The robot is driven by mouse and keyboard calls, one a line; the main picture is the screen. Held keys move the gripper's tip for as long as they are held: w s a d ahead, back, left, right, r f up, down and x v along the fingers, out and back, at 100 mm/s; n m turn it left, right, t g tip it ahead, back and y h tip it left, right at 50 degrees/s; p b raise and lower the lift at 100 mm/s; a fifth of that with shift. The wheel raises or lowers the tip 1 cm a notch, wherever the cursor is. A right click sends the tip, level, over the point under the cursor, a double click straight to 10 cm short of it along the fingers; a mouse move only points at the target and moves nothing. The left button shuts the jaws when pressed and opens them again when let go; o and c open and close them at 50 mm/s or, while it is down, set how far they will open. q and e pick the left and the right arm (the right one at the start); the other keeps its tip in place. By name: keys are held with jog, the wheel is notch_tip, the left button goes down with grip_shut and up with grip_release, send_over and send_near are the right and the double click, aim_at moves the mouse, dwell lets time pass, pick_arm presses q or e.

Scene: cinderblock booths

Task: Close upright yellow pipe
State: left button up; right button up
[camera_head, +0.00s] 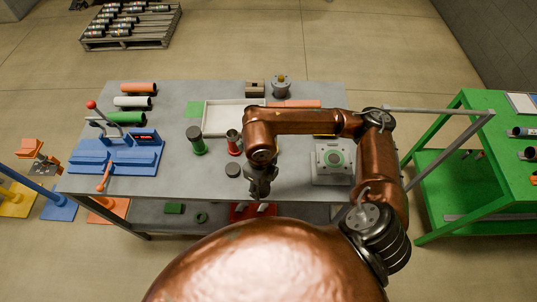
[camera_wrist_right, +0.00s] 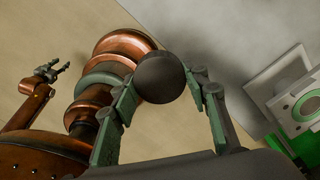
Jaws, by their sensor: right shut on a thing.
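My right gripper (camera_head: 262,188) hangs over the front part of the grey table in the head view. In the right wrist view the right gripper (camera_wrist_right: 163,82) is shut on a dark round cap (camera_wrist_right: 160,72), seen end-on between its fingers. No upright yellow pipe can be made out. Only a yellow sliver (camera_head: 324,135) shows beside my right forearm, and I cannot tell what it is. My left gripper (camera_wrist_right: 52,71) shows small in the right wrist view, with its fingers apart and nothing seen between them.
On the table (camera_head: 180,180) stand an upright green pipe (camera_head: 199,147) with a dark top, an upright red pipe (camera_head: 234,147) and a loose dark cap (camera_head: 233,170). A white tray (camera_head: 214,132), a blue fixture (camera_head: 118,158) and a grey box (camera_head: 332,178) surround them. A green cart (camera_head: 428,175) stands right.

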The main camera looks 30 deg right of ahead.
jog(key=n, duration=0.2)
jog(key=w+f+n, duration=0.1)
jog(key=n, duration=0.1)
jog(key=shift+d+b, duration=0.2)
jog(key=shift+b, duration=0.1)
jog(key=w+f+n+b, duration=0.1)
jog(key=n, duration=0.6)
jog(key=w+d+f+n, duration=0.1)
jog(key=w+f+n, duration=0.1)
jog(key=n, duration=0.6)
jog(key=w+d+f+n+b, duration=0.1)
jog(key=n, duration=0.7)
jog(key=shift+w+d+f+b, duration=0.15)
jog(key=shift+w+f+b, duration=0.15)
jog(key=shift+f, duration=0.1)
pick_arm(q)
jog(key=f, duration=0.3)
jog(key=shift+s+f, duration=0.25)
jog(key=shift+f, duration=0.1)
pick_arm(e)
jog(key=n, duration=0.3)
jog(key=shift+w+d+f, duration=0.15)
jog(key=shift+w+f, duration=0.1)
